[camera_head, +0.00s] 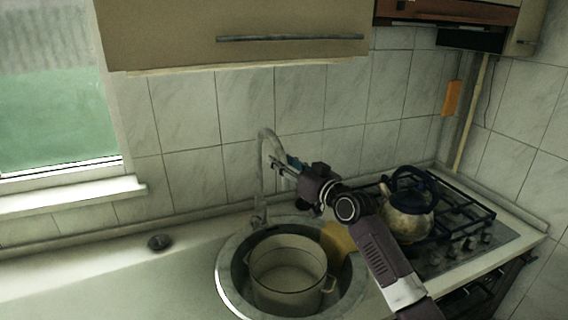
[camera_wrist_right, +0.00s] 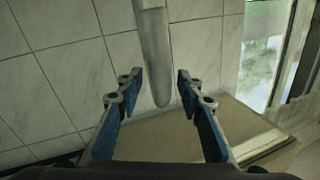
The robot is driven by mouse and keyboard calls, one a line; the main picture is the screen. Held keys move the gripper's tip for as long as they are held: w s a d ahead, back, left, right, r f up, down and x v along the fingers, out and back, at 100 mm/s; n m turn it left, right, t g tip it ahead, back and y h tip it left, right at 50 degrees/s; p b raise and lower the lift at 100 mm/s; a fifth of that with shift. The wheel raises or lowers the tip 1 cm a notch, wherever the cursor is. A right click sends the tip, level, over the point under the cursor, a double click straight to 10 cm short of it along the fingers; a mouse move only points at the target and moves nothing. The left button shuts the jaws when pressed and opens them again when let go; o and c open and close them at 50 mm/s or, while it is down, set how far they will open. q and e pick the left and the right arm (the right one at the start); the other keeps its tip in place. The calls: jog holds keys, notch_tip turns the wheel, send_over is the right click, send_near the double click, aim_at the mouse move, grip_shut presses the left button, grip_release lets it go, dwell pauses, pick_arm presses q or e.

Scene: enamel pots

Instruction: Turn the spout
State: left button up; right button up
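The grey faucet spout (camera_head: 264,150) rises behind the sink and curves over at the top. My right gripper (camera_head: 281,165) is beside the spout's hanging end, reaching in from the right. In the right wrist view the spout (camera_wrist_right: 155,50) comes down from the top edge, and its rounded end lies between the two blue-padded fingers of the right gripper (camera_wrist_right: 158,82). The fingers are open, with a gap visible on both sides of the spout. My left gripper is not in view.
A round sink (camera_head: 229,291) holds an enamel pot (camera_head: 287,289) below the spout. A kettle (camera_head: 407,222) stands on the stove (camera_head: 470,243) at right. A wall cabinet (camera_head: 165,38) hangs above. The counter (camera_head: 110,285) at left is mostly clear.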

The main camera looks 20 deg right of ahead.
jog(key=shift+s+f, duration=0.1)
jog(key=v, duration=1.2)
